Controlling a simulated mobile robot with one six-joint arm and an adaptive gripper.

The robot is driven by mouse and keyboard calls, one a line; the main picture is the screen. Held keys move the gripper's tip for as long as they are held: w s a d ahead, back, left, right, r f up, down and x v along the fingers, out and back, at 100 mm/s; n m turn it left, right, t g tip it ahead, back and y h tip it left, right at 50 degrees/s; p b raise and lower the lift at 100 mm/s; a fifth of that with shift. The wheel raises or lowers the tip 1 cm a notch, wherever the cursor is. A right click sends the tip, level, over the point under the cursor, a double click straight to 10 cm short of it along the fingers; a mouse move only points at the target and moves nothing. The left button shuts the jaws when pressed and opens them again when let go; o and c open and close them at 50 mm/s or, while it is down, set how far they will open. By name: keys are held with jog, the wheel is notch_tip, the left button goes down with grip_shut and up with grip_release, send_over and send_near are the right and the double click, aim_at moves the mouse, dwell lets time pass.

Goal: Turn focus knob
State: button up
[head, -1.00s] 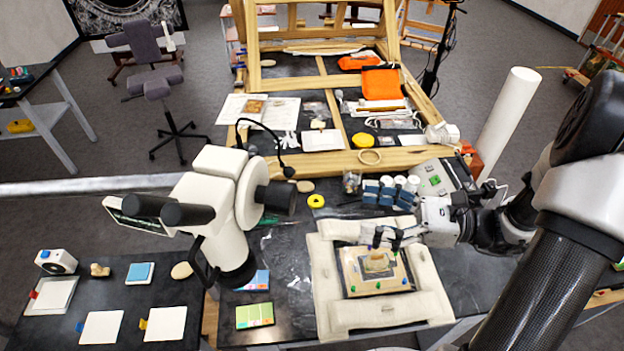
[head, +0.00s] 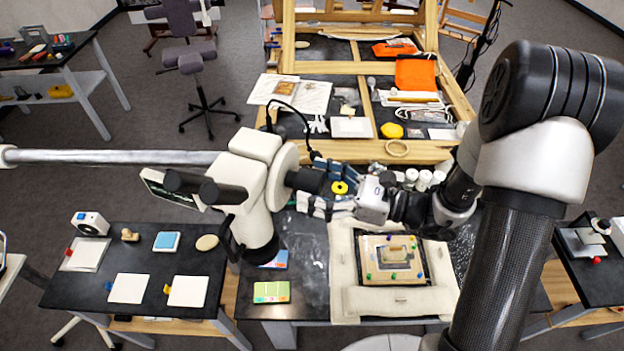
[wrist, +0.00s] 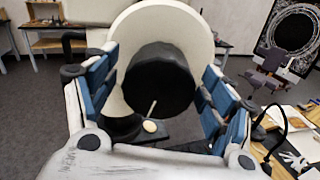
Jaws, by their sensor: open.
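The white microscope (head: 262,160) stands left of my gripper, with dark eyepieces on its left side. Its black focus knob (head: 306,180) sticks out to the right from a round white disc (head: 284,172). In the wrist view the knob (wrist: 160,78) shows end-on, with a pale pointer line near its lower edge. My gripper (head: 318,188) is open at the knob's right end. In the wrist view its blue-padded fingers (wrist: 158,95) stand left and right of the knob, with gaps on both sides. Whether the fingertips reach past the knob's front face is unclear.
A gilt fragment on a board (head: 392,262) lies in a padded cream frame (head: 340,280) below my arm. A thin black gooseneck (head: 298,118) rises behind the microscope.

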jog(key=shift+w+a, duration=0.15)
jog(key=shift+a, duration=0.3)
jog(key=c, duration=1.1)
jog(key=shift+o, duration=0.2)
jog(key=shift+r+m+p, duration=0.15)
jog(key=shift+m+p, duration=0.85)
jog(key=shift+m, duration=0.4)
jog(key=o, duration=1.1)
jog(key=shift+c, duration=0.2)
